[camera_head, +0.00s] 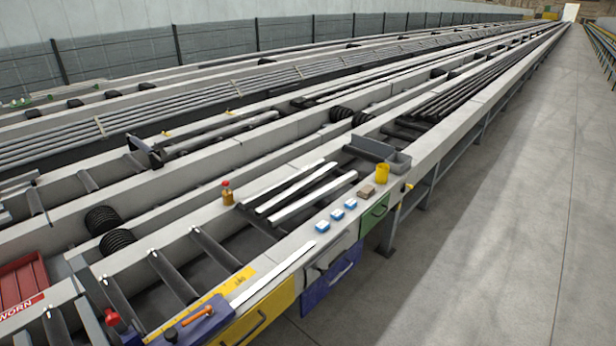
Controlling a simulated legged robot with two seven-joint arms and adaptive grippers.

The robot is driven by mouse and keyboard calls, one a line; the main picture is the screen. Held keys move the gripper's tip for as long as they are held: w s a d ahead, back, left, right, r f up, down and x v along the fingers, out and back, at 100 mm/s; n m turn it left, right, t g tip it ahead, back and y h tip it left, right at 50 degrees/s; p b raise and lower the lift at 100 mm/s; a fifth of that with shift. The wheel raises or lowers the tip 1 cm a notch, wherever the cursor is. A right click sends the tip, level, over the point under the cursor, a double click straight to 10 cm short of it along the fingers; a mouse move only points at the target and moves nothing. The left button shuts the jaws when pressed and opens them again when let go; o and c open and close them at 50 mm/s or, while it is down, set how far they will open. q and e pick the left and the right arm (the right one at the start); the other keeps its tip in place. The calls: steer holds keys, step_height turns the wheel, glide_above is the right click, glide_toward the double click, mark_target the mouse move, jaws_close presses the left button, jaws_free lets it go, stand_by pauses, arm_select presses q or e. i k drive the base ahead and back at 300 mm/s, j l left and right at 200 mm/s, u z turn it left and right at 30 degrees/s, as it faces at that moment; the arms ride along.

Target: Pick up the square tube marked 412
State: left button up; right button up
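Three pale square tubes lie side by side, slanting across the dark rollers at the middle of the runout table: a left tube (281,184), a middle tube (297,188) and a right tube (314,197). Narrow gaps separate them. A thin pale strip (272,275) lies along the table's near edge. No number can be read on any tube at this size, so I cannot tell which is marked 412. Neither of my grippers shows in the head view.
Three blue-and-white blocks (337,214), a brown block (366,191) and a yellow cup (382,174) stand on the near ledge. An amber bottle (227,195) stands left of the tubes. A red bin (22,284) reads "WORN". The floor (480,240) at right is clear.

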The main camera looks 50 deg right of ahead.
mark_target(273, 221)
steer(key=l+z, duration=0.1)
steer(key=z, duration=0.4)
steer(key=l+z, duration=0.1)
steer(key=z, duration=0.4)
steer(key=i+l+z, duration=0.1)
steer(key=z, duration=0.35)
